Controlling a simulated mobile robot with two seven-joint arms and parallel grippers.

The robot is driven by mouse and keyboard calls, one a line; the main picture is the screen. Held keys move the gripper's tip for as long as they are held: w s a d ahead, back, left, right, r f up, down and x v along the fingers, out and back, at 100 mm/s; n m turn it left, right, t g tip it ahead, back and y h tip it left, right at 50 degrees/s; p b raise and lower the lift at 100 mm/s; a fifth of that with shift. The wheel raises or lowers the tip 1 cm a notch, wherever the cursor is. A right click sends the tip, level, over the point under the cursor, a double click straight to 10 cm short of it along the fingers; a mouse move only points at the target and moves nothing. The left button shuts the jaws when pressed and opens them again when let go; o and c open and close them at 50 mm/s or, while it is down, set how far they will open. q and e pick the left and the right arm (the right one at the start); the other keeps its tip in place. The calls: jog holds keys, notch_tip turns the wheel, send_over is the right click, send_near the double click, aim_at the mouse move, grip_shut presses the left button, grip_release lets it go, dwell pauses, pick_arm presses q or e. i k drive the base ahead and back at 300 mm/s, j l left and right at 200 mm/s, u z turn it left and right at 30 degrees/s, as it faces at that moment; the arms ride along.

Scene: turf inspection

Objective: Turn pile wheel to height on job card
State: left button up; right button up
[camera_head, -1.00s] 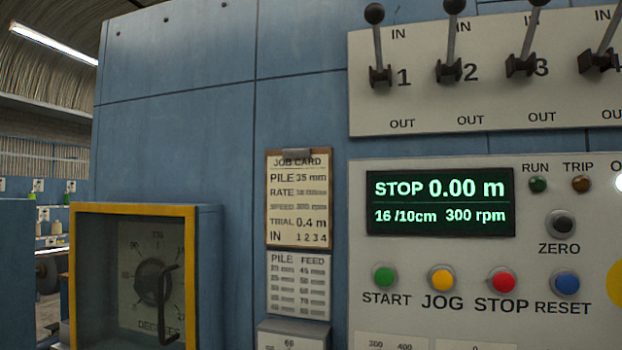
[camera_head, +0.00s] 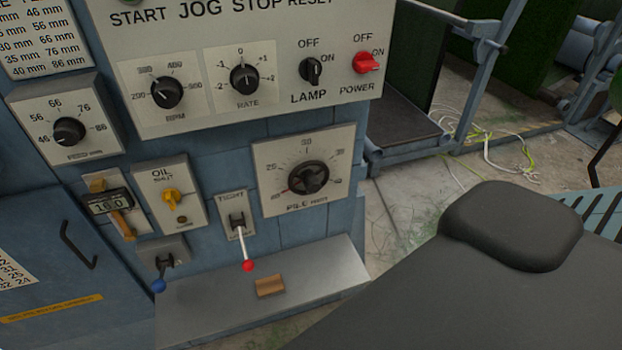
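The pile wheel (camera_head: 308,178) is a black knob on a pale plate marked PILE (camera_head: 340,140), in the middle of the head view. Its scale shows 25 and 30, with blurred marks at both ends. A small reddish mark sits at the wheel's lower left, near the low end of the scale; the exact setting is too small to read. The job card is out of view now; in the earlier frame it reads PILE 35 mm.
A lever (camera_head: 243,245) with a red ball hangs below a TIGHT label, just left of the pile plate. A grey ledge (camera_head: 210,305) below holds a small brown block (camera_head: 270,286).

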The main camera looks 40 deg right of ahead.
aim_at(312, 185)
jog(key=l+u, duration=0.2)
jog(key=l, duration=3.4)
